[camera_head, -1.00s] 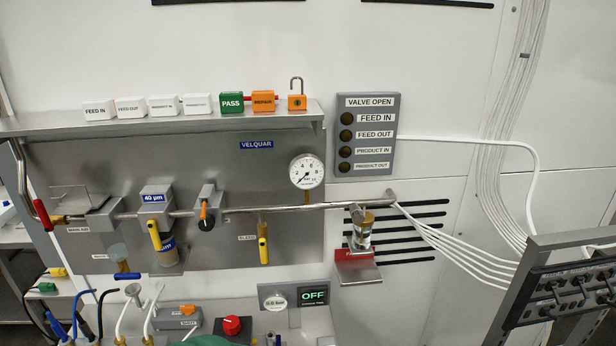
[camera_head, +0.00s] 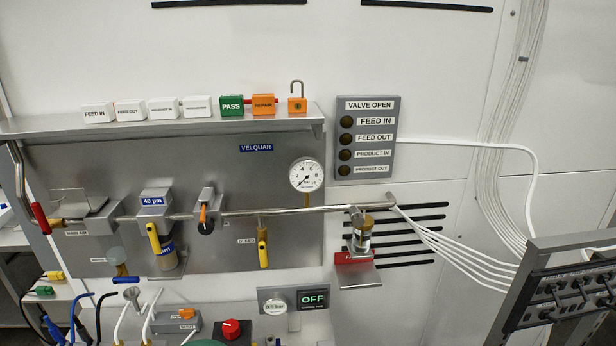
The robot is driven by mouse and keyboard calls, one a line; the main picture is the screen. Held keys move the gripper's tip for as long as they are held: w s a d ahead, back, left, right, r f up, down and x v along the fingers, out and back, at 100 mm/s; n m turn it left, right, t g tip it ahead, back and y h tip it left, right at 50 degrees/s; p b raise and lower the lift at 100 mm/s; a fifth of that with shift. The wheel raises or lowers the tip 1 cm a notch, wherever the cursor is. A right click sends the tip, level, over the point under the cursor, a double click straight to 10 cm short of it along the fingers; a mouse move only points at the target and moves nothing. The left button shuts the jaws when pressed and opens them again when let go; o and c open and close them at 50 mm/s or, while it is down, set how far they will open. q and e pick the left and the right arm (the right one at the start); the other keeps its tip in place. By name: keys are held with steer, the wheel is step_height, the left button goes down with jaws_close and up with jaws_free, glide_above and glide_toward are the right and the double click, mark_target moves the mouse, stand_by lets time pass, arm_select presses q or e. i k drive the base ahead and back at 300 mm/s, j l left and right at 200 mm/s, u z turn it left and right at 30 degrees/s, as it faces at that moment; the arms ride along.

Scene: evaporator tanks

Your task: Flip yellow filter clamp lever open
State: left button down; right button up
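A yellow lever (camera_head: 153,238) hangs almost straight down on the front of the filter unit (camera_head: 155,212), which carries a blue "40 µm" label on top. The filter's bowl (camera_head: 168,260) sits below and behind the lever. The unit is mounted on the horizontal pipe in front of a grey metal panel. A second yellow lever (camera_head: 263,248) hangs below the pipe farther right. Neither of my grippers is in view, and nothing touches the levers.
An orange-and-black handle (camera_head: 204,217) sits just right of the filter. A red lever (camera_head: 40,218) is at the far left. A shelf (camera_head: 250,123) with label blocks and an orange padlock overhangs the panel. A gauge (camera_head: 307,175) is at right. Cables and hoses crowd the lower left.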

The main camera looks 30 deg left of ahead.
mark_target(153, 236)
steer(key=u, duration=2)
